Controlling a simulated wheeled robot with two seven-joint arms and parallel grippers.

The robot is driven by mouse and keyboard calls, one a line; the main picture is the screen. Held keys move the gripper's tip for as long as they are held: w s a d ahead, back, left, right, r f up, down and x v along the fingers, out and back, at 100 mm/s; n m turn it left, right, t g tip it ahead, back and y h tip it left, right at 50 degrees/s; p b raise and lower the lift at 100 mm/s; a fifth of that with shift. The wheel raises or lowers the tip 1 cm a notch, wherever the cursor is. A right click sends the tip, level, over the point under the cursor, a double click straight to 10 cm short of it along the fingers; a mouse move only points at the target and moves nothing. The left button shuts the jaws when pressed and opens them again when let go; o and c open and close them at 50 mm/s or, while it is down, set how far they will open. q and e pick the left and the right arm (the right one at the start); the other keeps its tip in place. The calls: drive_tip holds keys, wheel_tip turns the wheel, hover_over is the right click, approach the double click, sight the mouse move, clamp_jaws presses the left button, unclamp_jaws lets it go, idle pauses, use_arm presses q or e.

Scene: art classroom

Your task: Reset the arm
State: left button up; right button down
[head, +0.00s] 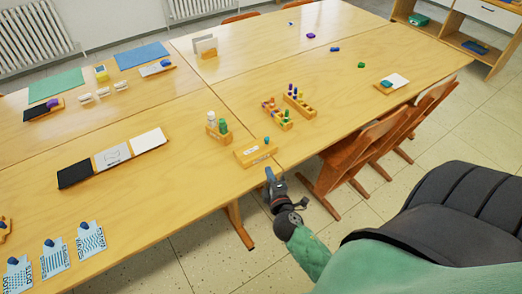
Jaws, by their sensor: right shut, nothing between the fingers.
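My right arm comes in from the lower right of the head view. Its dark right gripper (270,175) is shut and empty, and sits near the front edge of the tables, just below a small wooden box (255,151) with a blue item on top. I cannot tell whether the gripper touches the table edge. My left gripper is not in the view.
Wooden tables (190,185) fill the middle. Two wooden holders (277,115) with colored pegs and a holder with bottles (217,127) stand near the right gripper. Wooden chairs (345,158) are tucked in at the right.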

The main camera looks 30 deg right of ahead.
drive_tip(key=shift+d, duration=0.1)
drive_tip(key=s+f+m+g, duration=0.3)
drive_tip(key=f+m+g, duration=0.15)
drive_tip(key=f, duration=0.35)
drive_tip(key=s+f+m+g, duration=0.4)
drive_tip(key=f+m, duration=0.2)
drive_tip(key=f, duration=0.1)
drive_tip(key=s+a+f+m+g+y, duration=0.1)
drive_tip(key=s+a+f+g+y, duration=0.5)
drive_tip(key=s+a+f, duration=0.6)
drive_tip(key=a+f+g, duration=0.1)
drive_tip(key=a, duration=0.3)
drive_tip(key=shift+s, duration=0.2)
drive_tip(key=shift+a+m, duration=0.1)
drive_tip(key=shift+m, duration=0.15)
